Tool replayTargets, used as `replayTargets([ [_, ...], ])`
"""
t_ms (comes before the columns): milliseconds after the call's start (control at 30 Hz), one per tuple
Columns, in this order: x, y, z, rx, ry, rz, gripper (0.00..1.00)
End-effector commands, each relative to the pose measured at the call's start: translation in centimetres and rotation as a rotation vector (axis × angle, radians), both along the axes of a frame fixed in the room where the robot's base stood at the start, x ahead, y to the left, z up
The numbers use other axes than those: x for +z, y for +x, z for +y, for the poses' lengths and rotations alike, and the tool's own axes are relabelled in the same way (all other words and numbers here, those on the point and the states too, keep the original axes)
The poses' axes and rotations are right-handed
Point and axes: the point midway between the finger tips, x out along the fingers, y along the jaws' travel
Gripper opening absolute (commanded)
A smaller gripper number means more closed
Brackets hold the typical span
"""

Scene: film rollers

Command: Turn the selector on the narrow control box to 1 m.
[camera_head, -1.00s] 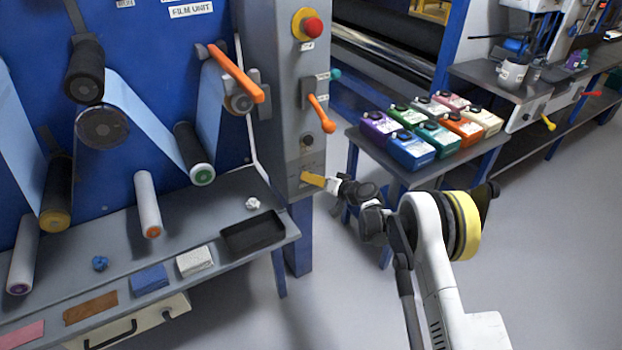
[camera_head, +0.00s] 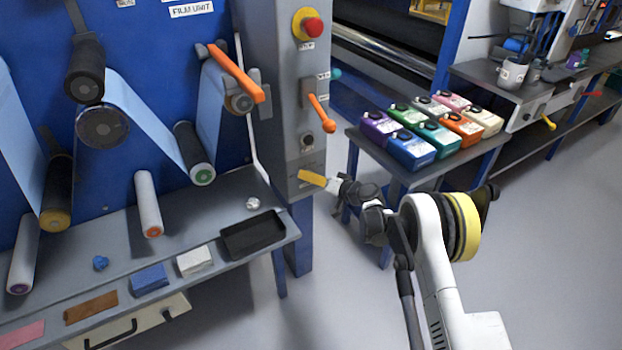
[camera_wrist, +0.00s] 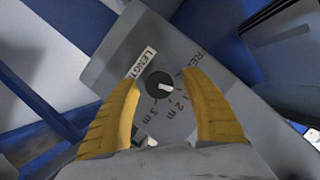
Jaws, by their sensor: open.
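The narrow control box (camera_head: 281,110) is the grey upright column in the middle of the head view. In the wrist view its grey face (camera_wrist: 120,60) shows a dark round selector (camera_wrist: 159,86) with a white mark towards the right. A LENGTH label is beside it, with 2 m and 3 m markings below; a marking at the right is partly hidden by a finger, so the exact setting cannot be told. My gripper (camera_wrist: 160,82) is open, its yellow fingers on either side of the selector in that view. In the head view my gripper (camera_head: 311,178) is at the column's lower front; contact cannot be told.
An orange lever (camera_head: 321,114) and a red button (camera_head: 312,27) stick out of the column above my gripper. A table (camera_head: 440,170) with several coloured containers stands to the right. A shelf with a black tray (camera_head: 252,234) lies to the left.

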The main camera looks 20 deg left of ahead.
Motion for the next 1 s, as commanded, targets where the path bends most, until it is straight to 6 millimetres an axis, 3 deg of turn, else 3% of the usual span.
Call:
replayTargets([
  [167, 0.4, -0.4, -1.2, -0.003, 0.0, 0.0, 0.55],
  [600, 3.0, -4.1, -9.0, -0.002, 0.0, 0.0, 0.55],
  [800, 3.4, -4.9, -10.4, 0.0, 0.0, 0.0, 0.55],
  [1000, 3.4, -4.9, -10.4, 0.001, 0.001, 0.0, 0.55],
])
